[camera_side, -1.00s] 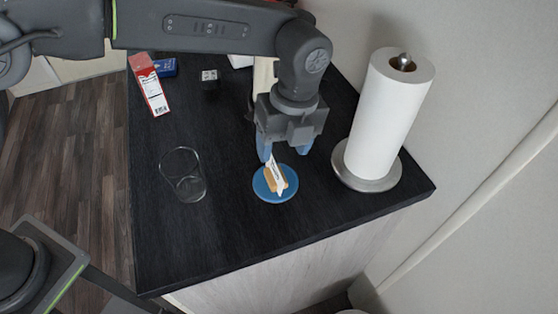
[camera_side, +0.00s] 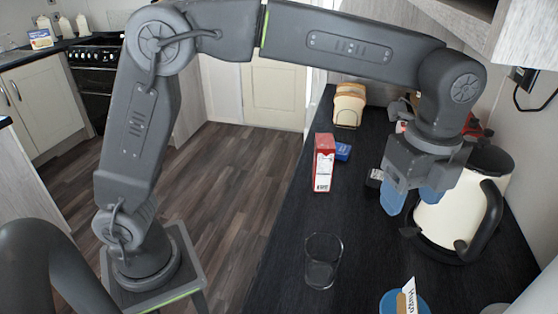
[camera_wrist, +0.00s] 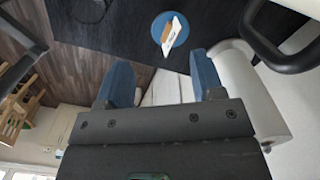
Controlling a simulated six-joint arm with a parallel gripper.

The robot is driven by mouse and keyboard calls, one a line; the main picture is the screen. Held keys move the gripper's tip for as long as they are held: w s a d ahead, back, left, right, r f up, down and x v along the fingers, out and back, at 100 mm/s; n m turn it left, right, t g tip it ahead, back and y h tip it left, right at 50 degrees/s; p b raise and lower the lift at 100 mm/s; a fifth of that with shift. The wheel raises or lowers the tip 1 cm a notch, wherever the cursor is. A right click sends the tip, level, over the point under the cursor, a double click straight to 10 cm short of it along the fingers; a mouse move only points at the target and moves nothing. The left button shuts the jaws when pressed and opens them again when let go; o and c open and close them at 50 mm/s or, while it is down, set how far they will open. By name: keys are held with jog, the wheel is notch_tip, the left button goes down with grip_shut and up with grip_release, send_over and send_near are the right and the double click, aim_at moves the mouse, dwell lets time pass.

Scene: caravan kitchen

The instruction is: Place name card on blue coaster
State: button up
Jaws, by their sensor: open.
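The name card (camera_side: 409,297), a white lettered card with a wooden base, stands on the blue coaster (camera_side: 388,301) at the bottom edge of the side view, where both are partly cut off. In the wrist view the card (camera_wrist: 174,31) leans across the coaster (camera_wrist: 157,26) near the top, and its base lies within the coaster's rim. My gripper (camera_side: 411,201) is open and empty, raised well clear of the card. Its two blue fingers (camera_wrist: 162,80) are spread apart in the wrist view with nothing between them.
A clear glass (camera_side: 322,264) stands left of the coaster. A cream kettle (camera_side: 453,218) with a black handle is close behind my gripper. A red and white carton (camera_side: 323,164) and a small blue box (camera_side: 342,151) stand farther back on the dark worktop (camera_side: 285,245).

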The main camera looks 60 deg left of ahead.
jog(key=s+a+r+n+t, duration=0.1)
jog(key=s+a+r+n, duration=0.2)
jog(key=a+n, duration=0.3)
jog(key=s+a+f+n+t, duration=0.4)
jog(key=s+a+n, duration=1)
jog(key=a, duration=0.1)
jog(key=shift+s+n+t, duration=0.25)
jog(key=shift+n+t, duration=0.05)
jog(key=shift+n, duration=0.1)
